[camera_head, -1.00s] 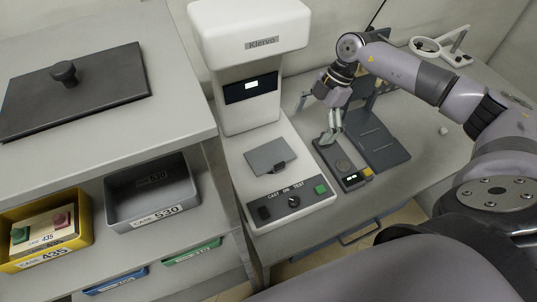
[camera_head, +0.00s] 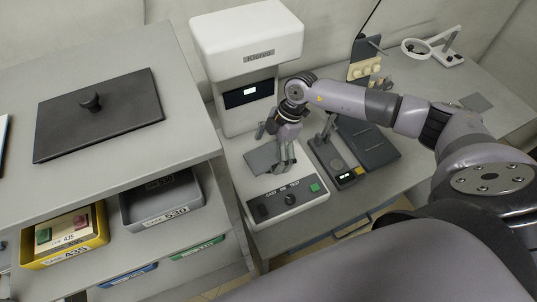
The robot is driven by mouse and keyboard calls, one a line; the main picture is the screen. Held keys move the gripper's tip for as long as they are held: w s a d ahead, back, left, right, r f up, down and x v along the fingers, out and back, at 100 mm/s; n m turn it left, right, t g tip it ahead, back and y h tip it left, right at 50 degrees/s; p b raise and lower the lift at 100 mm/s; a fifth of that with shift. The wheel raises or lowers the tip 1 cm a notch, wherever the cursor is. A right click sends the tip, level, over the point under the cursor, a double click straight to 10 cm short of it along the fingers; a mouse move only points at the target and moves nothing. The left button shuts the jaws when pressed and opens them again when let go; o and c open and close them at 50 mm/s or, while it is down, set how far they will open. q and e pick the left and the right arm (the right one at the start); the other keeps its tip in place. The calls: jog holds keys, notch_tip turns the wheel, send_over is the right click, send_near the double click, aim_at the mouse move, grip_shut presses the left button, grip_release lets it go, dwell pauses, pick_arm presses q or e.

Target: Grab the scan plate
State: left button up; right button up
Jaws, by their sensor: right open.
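A small grey plate (camera_head: 259,160), likely the scan plate, lies on the bed of the white Klervo machine (camera_head: 246,40). The small dark grip it showed earlier is hidden by my right gripper (camera_head: 284,166). This gripper is open, with its fingers pointing down over the plate's right part. I cannot tell whether the fingers touch the plate or stand around its grip. My left gripper is not in view.
The machine's control panel (camera_head: 290,199) lies just in front of the gripper. A dark device (camera_head: 334,163) and a dark tray (camera_head: 372,145) are to the right. A black knobbed plate (camera_head: 100,115) lies on the left shelf unit above a grey bin (camera_head: 160,202) and yellow bin (camera_head: 66,235).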

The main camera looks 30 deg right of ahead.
jog(key=shift+a+f, duration=0.1)
jog(key=shift+f, duration=0.2)
jog(key=shift+c, duration=0.4)
jog(key=c, duration=1.6)
